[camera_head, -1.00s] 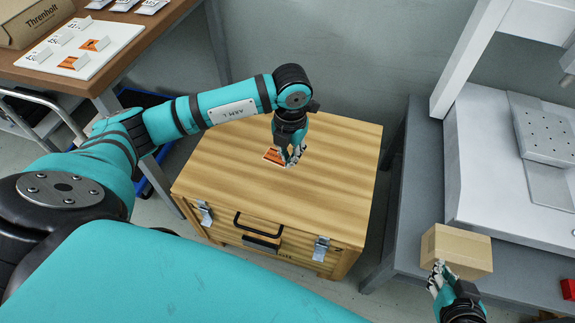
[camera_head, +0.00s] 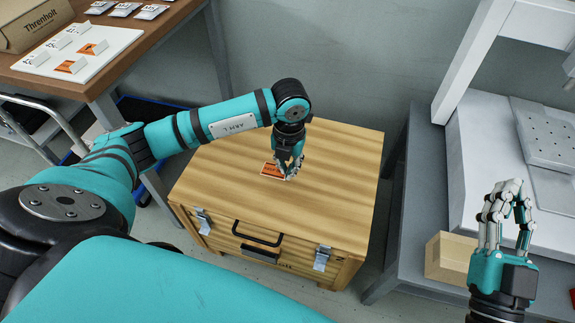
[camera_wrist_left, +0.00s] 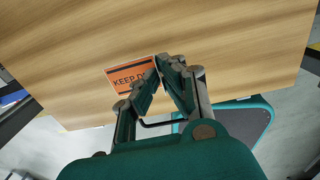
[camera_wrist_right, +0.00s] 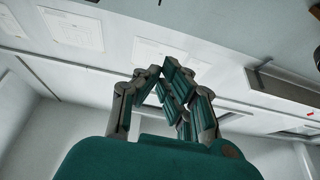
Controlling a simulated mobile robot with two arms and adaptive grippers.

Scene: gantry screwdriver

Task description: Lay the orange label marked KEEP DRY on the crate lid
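The orange KEEP DRY label (camera_head: 273,171) is at the middle of the wooden crate lid (camera_head: 330,155), flat on it or just above it; I cannot tell which. My left gripper (camera_head: 289,176) points down over the lid, its fingertips closed at the label's edge. In the left wrist view the label (camera_wrist_left: 127,75) sticks out left of the fingertips (camera_wrist_left: 167,62), which hide the end of its text. My right gripper (camera_head: 517,192) points upward over the grey bench at the right. Its fingertips come together with nothing between them in the right wrist view (camera_wrist_right: 162,76).
A white board (camera_head: 105,45) with label holders and orange labels lies on the brown table at the upper left, near a Threnholt carton (camera_head: 35,22). A small cardboard box (camera_head: 445,257) stands behind my right gripper. The rest of the lid is clear.

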